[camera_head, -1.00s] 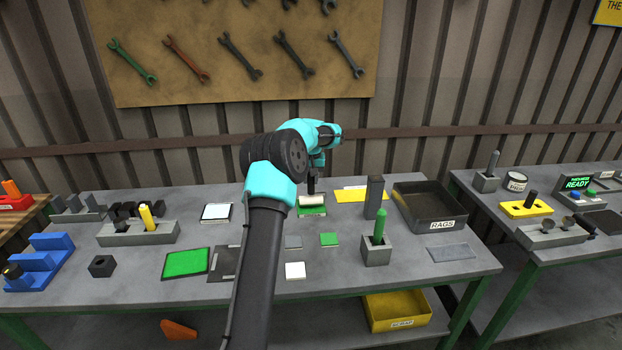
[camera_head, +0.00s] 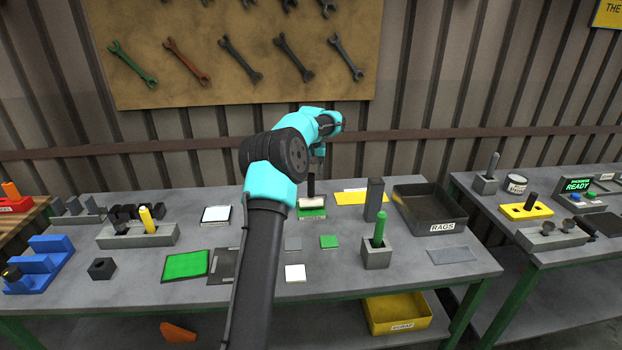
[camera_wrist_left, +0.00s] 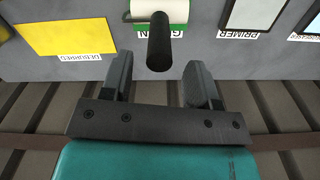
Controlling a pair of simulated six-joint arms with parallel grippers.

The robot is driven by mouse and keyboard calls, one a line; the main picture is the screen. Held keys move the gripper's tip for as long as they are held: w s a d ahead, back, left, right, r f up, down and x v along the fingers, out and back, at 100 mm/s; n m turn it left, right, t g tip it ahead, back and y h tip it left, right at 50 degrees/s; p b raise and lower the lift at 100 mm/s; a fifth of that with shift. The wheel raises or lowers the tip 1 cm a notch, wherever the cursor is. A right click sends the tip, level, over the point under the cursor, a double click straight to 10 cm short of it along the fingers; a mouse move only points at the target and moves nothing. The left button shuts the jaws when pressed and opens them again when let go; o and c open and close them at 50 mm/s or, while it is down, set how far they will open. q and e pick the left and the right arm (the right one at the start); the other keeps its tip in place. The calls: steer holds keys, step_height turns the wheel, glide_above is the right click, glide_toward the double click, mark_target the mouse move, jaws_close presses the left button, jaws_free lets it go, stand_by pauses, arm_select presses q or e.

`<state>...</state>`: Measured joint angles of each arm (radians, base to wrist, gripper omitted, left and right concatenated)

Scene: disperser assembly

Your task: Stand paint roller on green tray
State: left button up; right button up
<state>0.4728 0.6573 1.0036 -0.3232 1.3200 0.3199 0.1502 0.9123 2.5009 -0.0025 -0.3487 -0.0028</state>
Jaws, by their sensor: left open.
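The paint roller stands upright on the green tray (camera_head: 312,215) near the back middle of the bench. Its cream roller head (camera_head: 312,200) rests on the tray and its dark handle (camera_head: 311,184) points up. In the left wrist view the handle (camera_wrist_left: 159,42) rises toward the camera from the roller head, over the green tray (camera_wrist_left: 177,12) with its partly hidden label. My left gripper (camera_head: 318,164) is above the handle. In the left wrist view its fingers (camera_wrist_left: 159,68) are spread and empty, with the handle top just beyond the fingertips. My right gripper is not seen.
A yellow sheet (camera_head: 352,198) and a grey post (camera_head: 374,199) stand to the right, then the rags bin (camera_head: 430,227). A white-topped primer tray (camera_head: 216,214) lies to the left. A green stick in a grey block (camera_head: 377,255) stands in front.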

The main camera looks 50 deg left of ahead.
arm_select(q)
step_height(320, 180, up, 7)
steer(key=shift+r, duration=0.15)
stand_by(0.7)
